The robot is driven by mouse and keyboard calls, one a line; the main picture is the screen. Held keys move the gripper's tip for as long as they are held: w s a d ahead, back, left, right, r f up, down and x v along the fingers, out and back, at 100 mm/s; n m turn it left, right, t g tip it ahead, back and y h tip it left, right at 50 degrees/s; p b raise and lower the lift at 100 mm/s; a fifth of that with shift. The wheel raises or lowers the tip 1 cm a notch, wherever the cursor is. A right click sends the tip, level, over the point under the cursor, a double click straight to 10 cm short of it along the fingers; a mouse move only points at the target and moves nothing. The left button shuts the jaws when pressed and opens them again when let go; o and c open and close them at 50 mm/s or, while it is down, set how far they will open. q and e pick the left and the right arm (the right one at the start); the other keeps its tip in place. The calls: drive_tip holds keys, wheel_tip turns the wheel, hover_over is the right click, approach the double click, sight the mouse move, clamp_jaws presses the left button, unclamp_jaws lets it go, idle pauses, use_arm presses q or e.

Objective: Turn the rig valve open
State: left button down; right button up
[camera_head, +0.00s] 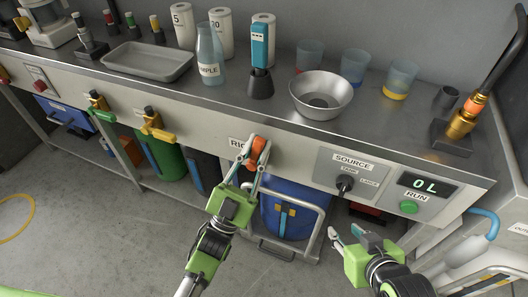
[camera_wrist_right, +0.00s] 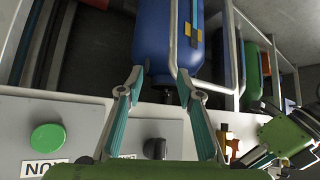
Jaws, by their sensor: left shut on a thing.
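The rig valve has an orange handle (camera_head: 259,151) on the bench's front panel, beside a partly covered label starting "RI" (camera_head: 238,143). My left gripper (camera_head: 255,150) is shut on this handle, with one finger on each side, and covers much of the valve. An orange-brown fitting (camera_wrist_right: 228,142) shows in the right wrist view near my left gripper. My right gripper (camera_head: 352,236) is open and empty, low in front of the bench, below the SOURCE panel. Its parted teal-padded fingers show in the right wrist view (camera_wrist_right: 160,76).
The SOURCE knob (camera_head: 344,184), green RUN button (camera_head: 409,207) and a display reading "0L" (camera_head: 430,187) sit right of the valve. A blue tank (camera_head: 290,208) in a metal frame stands below. A steel bowl (camera_head: 320,94) stands on the bench.

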use_arm(q)
drive_tip(key=shift+w+a+r+n+t+y, duration=0.1)
drive_tip(key=shift+a+n+t+y, duration=0.25)
drive_tip(key=shift+n+y, duration=0.6)
drive_tip(key=shift+w+a+f+n+t+y, duration=0.15)
drive_tip(key=shift+n+t+y, duration=0.3)
drive_tip(key=shift+n+y, duration=0.45)
drive_tip(key=shift+s+a+r+n+t+y, duration=0.15)
drive_tip(key=shift+a+n+t+y, duration=0.2)
drive_tip(key=shift+n+y, duration=0.55)
use_arm(e)
drive_tip(key=shift+s+d+f, duration=0.1)
drive_tip(key=shift+s+f, duration=0.15)
drive_tip(key=shift+s, duration=0.1)
use_arm(q)
drive_tip(key=shift+w+n, duration=0.15)
drive_tip(key=shift+n, duration=0.2)
use_arm(e)
drive_tip(key=shift+s+f+g, duration=0.1)
drive_tip(key=shift+g, duration=0.2)
use_arm(q)
drive_tip(key=c, duration=1.9)
unclamp_jaws()
drive_tip(key=shift+s+f, duration=0.25)
drive_tip(key=shift+f, duration=0.05)
drive_tip(key=v, duration=1.1)
drive_tip(key=shift+f, duration=0.15)
